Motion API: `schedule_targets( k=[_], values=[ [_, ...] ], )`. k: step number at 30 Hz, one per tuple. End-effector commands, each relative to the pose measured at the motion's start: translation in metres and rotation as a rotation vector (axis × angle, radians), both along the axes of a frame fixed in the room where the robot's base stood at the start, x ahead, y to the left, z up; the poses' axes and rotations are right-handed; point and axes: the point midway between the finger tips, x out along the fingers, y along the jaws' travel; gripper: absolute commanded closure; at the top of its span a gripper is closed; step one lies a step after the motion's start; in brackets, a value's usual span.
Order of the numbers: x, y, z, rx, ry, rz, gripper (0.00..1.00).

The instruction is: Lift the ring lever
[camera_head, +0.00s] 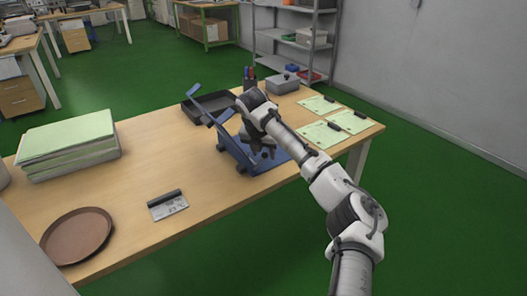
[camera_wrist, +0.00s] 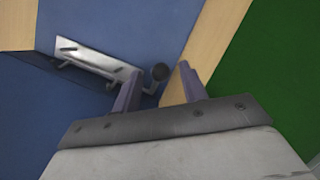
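A blue test fixture (camera_head: 232,147) with a base plate and raised panel stands near the table's right front edge, and its blue surface fills much of the wrist view (camera_wrist: 90,25). A metal plate (camera_wrist: 95,60) with thin bent rods is mounted on it. A small lever with a dark round knob (camera_wrist: 160,72) shows beside the plate; no ring shape is clear. My gripper (camera_head: 265,152) points down over the fixture. In the wrist view its two fingers (camera_wrist: 158,84) are apart, with the knob and bent rod appearing between them. Contact cannot be told.
A dark tray (camera_head: 208,106), a pen holder (camera_head: 249,78) and a grey box (camera_head: 282,84) stand behind the fixture. Papers (camera_head: 322,134) lie to the right. A folder stack (camera_head: 68,145), a round brown tray (camera_head: 76,236) and a small plate (camera_head: 168,206) are left; bare wood lies between.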

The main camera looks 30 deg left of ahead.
Motion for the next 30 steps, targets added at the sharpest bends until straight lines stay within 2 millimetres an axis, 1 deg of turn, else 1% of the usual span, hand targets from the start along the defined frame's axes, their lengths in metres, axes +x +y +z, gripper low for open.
schedule_targets(
  k=[4, 7, 15, 19, 23, 29, 30],
  values=[
    [0.000, 0.000, 0.000, -0.001, 0.001, -0.001, 0.57],
    [-0.002, 0.000, 0.007, 0.000, 0.000, 0.000, 0.57],
    [-0.017, -0.002, 0.049, 0.001, -0.002, 0.001, 0.57],
    [-0.022, -0.002, 0.064, 0.001, -0.001, 0.001, 0.57],
    [-0.024, -0.003, 0.070, -0.001, 0.001, 0.001, 0.57],
    [-0.024, -0.003, 0.071, -0.001, 0.001, 0.001, 0.57],
    [-0.024, -0.003, 0.071, 0.000, 0.001, 0.000, 0.59]
  ],
)
